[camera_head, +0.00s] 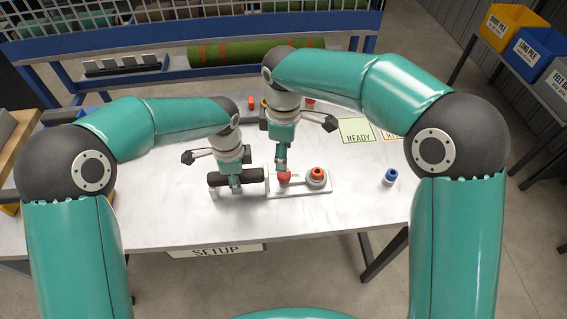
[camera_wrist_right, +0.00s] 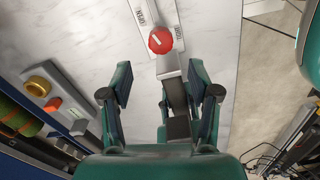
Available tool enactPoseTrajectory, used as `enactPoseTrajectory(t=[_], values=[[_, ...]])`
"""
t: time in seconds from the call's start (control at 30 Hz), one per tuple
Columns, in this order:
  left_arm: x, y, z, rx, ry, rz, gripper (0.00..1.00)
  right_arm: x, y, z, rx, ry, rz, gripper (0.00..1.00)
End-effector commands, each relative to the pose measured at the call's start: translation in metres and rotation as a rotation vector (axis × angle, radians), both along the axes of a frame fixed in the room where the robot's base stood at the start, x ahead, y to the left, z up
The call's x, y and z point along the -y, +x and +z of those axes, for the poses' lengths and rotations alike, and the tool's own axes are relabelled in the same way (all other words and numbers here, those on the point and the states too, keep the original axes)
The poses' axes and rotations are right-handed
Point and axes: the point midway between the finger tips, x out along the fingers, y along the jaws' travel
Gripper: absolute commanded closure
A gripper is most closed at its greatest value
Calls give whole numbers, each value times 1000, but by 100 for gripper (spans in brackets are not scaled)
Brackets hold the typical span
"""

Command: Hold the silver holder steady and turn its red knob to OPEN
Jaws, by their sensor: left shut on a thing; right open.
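The silver holder (camera_head: 327,188) lies on the white table, with a dark cylinder (camera_head: 250,174) extending left from it. Its red knob (camera_head: 284,177) is on the left part of the plate. My right gripper (camera_head: 282,167) is above the knob. In the wrist view this right gripper (camera_wrist_right: 160,80) is open, with the knob beyond its fingertips.
A grey round part with an orange top (camera_head: 317,176) stands on the holder's right end. A blue-topped item (camera_head: 390,177) stands at right. A READY card (camera_head: 357,131) lies farther back. Green turf (camera_head: 240,51) is on the rack behind. Bare table (camera_head: 170,215) lies front left.

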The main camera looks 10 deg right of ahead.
Motion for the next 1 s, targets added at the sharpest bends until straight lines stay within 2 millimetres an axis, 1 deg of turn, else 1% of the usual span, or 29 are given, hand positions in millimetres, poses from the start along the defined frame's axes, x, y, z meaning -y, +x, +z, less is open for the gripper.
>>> enactPoseTrajectory(t=[0.03,0.1,0.2,0.3,0.43,0.73,0.77,0.9,1.0], values=[[0,0,0,-1,1,-1,100,-1,1,11,4,2,1,39],[0,0,0,-2,1,-1,100,-1,0,23,3,2,1,39],[0,0,0,-1,1,-1,100,-1,1,36,3,2,0,39],[0,0,0,-1,1,-1,100,0,0,43,0,1,0,39],[0,0,0,-1,1,-1,100,0,0,47,-1,1,0,39],[0,0,0,-1,1,-1,100,0,0,47,-1,1,1,39],[0,0,0,-1,1,-1,61,0,0,47,-1,1,1,39],[0,0,0,-1,0,-1,38,0,0,47,-1,0,1,39],[0,0,0,-1,0,0,37,0,0,47,-1,0,1,39]])
